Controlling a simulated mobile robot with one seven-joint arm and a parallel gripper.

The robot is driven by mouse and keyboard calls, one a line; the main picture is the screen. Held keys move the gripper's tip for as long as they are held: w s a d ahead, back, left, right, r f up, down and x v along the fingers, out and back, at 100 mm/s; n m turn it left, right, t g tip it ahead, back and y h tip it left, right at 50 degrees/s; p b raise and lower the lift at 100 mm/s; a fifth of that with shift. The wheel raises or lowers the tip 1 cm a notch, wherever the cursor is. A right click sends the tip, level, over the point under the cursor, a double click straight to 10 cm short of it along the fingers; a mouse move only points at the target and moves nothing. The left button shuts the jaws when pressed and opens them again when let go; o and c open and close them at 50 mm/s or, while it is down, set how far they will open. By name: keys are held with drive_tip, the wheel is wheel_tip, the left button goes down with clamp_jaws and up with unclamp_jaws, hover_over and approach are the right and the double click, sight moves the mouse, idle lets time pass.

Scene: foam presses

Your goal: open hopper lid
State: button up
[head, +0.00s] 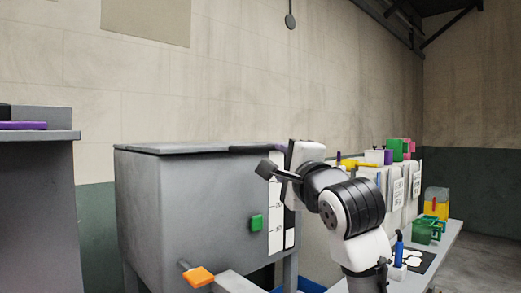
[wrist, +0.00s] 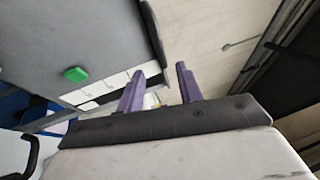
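The hopper (head: 180,210) is a grey metal box with a green button and a white scale on its front. Its lid (head: 190,147), a thin dark grey slab, lies flat and closed on top. My gripper (head: 245,149) is at the lid's right end, with a purple finger level with the lid's edge. In the wrist view the two purple fingers of my gripper (wrist: 159,72) stand apart, with nothing gripped. The dark lid edge (wrist: 153,35) runs down toward the gap between them. I cannot tell whether the fingers touch the lid.
An orange block (head: 199,277) on a grey part stands low before the hopper. White machines with coloured parts line the wall at right, beside a bench with a green bin (head: 425,232) and a blue bottle (head: 399,247). A grey cabinet (head: 35,200) stands at left. The space above the lid is clear.

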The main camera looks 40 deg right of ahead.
sight(263, 149)
drive_tip(key=p+x, duration=0.3)
drive_tip(key=x, duration=0.7)
drive_tip(key=shift+r, duration=0.15)
drive_tip(key=shift+p+x, duration=0.35)
drive_tip(key=shift+x, duration=0.45)
drive_tip(key=shift+f, duration=0.2)
drive_tip(key=shift+c, duration=0.4)
clamp_jaws()
